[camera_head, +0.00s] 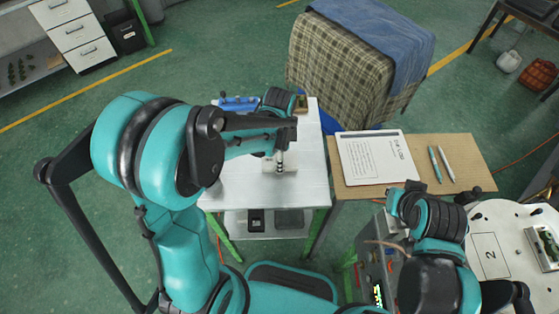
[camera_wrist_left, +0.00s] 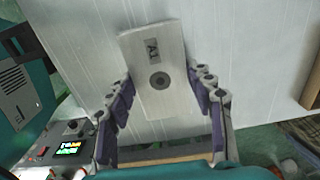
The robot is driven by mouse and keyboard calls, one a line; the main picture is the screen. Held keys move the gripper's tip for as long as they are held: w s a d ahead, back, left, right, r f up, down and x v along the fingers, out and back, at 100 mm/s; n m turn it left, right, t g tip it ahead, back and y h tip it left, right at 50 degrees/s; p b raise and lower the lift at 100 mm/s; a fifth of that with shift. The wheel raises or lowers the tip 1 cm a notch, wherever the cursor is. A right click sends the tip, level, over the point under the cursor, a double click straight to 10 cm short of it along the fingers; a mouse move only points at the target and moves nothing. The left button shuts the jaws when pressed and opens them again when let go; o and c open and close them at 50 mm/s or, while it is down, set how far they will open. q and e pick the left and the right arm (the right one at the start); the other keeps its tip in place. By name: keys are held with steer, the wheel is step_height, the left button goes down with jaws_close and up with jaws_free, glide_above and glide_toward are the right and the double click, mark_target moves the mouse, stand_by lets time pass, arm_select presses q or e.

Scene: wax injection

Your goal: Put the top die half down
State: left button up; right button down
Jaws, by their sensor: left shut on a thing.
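The top die half is a flat grey metal block with a dark label and a round dark-ringed hole. It shows in the left wrist view (camera_wrist_left: 153,62), tilted slightly in the picture. My left gripper (camera_wrist_left: 160,105) is shut on it, with one purple-padded finger along each side. In the head view, my left gripper (camera_head: 280,158) points down over the white table (camera_head: 230,190), with the pale block small and partly hidden below it. I cannot tell whether the block touches the tabletop. My right arm comes in at lower right; its gripper is not visible.
A blue item (camera_head: 238,103) is at the table's back left. A brown board (camera_head: 455,178) at right holds a paper sheet (camera_head: 376,158) and two pens. A control box (camera_head: 377,270) and a round white table (camera_head: 515,225) stand lower right. The table's left side is clear.

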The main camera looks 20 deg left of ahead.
arm_select(q)
steer(key=shift+f, duration=0.55)
steer(key=shift+f, duration=0.15)
steer(key=o, duration=1.4)
